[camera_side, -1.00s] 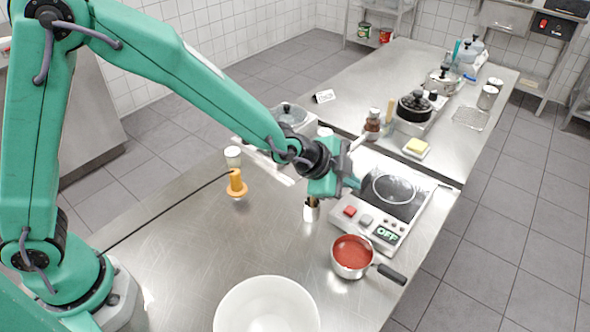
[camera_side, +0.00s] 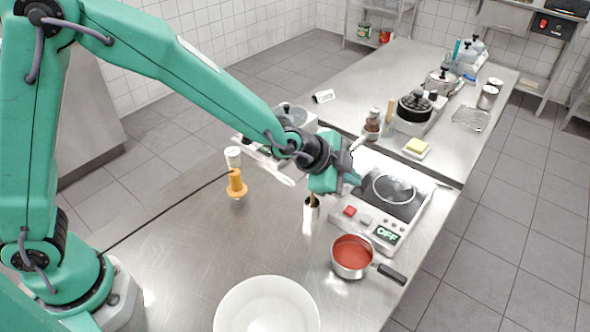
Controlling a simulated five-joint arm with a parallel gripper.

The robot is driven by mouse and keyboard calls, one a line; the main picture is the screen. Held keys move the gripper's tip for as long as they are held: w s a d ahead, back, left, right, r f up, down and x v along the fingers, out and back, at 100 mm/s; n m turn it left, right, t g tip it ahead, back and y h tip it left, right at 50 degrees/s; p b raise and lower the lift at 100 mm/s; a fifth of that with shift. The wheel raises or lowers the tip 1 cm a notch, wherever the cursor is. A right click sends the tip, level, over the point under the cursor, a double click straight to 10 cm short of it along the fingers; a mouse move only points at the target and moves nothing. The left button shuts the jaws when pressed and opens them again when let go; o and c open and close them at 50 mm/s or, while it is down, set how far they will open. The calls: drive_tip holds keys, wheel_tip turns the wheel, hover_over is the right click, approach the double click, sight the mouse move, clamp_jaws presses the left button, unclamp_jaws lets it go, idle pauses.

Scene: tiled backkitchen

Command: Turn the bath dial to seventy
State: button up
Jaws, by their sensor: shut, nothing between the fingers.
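My gripper (camera_side: 348,178) is above the near steel counter, beside the left edge of the hotplate unit. Its fingers are shut and empty, and largely hidden behind its green body. A pale box-shaped appliance with a grey lid (camera_side: 291,113), possibly the bath, stands behind my forearm and is partly covered by it. I cannot make out a dial or its setting; it may be hidden by my arm.
The hotplate unit (camera_side: 414,204) has a red button and a display reading OFF.

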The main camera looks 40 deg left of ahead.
drive_tip(key=o, duration=0.7)
drive_tip(key=shift+r, duration=0.25)
drive_tip(key=shift+o, duration=0.9)
wheel_tip(320, 180, up, 11)
drive_tip(key=w+a+f+n+g+y, duration=0.15)
drive_tip(key=w+a+n, duration=0.25)
drive_tip(key=a+n, duration=0.4)
drive_tip(key=w+a+n+g+y, duration=0.2)
drive_tip(key=w+a+n, duration=0.1)
drive_tip(key=a+n, duration=0.4)
drive_tip(key=s+a+n+g, duration=0.1)
drive_tip(key=a+n+g, duration=0.4)
drive_tip(key=a+n, duration=1.6)
drive_tip(key=shift+m+y, duration=0.45)
drive_tip(key=shift+m, duration=0.35)
drive_tip(key=f, duration=1)
drive_tip(key=shift+s+a+f, duration=0.2)
drive_tip(key=shift+a+f, duration=0.05)
drive_tip(key=shift+f, duration=0.05)
drive_tip(key=shift+f, duration=0.1)
drive_tip(key=shift+f, duration=3.75)
